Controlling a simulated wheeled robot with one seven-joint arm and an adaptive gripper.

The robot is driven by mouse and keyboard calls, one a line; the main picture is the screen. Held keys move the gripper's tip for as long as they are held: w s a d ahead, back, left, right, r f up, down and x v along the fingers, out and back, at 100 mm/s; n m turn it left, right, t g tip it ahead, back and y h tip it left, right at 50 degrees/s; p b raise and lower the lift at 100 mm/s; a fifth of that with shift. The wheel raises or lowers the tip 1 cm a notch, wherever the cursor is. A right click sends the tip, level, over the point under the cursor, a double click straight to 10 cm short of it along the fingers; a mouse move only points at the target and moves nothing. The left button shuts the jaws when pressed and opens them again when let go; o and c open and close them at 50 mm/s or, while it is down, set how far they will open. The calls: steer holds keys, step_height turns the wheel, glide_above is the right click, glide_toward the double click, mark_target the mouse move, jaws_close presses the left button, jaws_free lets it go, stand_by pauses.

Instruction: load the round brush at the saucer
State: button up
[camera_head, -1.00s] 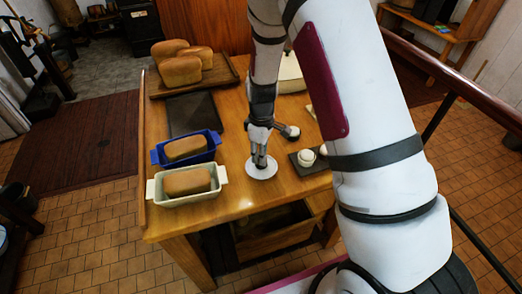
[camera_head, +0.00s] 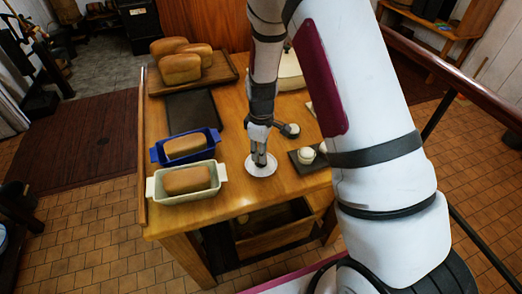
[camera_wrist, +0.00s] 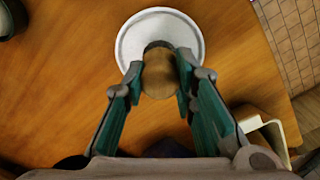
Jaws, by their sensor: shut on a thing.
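My gripper (camera_wrist: 160,83) is shut on the round brush (camera_wrist: 159,74), which shows a rounded wooden handle end between the fingers in the wrist view. Dark bristles show at the brush's far side, over the white saucer (camera_wrist: 188,30). In the head view the saucer (camera_head: 252,171) lies on the wooden table near its front edge, with my gripper (camera_head: 259,161) pointing down over it. The brush is mostly hidden by the fingers there. I cannot tell whether the bristles touch the saucer.
Left of the saucer stand a cream loaf pan (camera_head: 160,195) and a blue loaf pan (camera_head: 155,153), each with bread. A dark board (camera_head: 298,164) with small pale round things lies to the right. A tray (camera_head: 225,76) of loaves and a pale pot (camera_head: 290,80) are farther back.

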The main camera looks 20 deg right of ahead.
steer(key=shift+f, duration=0.4)
stand_by(1.1)
steer(key=shift+r, duration=0.15)
steer(key=shift+r+p, duration=0.85)
steer(key=shift+r, duration=2.55)
steer(key=w+r+m+b, duration=0.1)
steer(key=w+m, duration=0.5)
steer(key=m, duration=0.3)
steer(key=shift+w+m, duration=0.2)
steer(key=shift+m, duration=0.2)
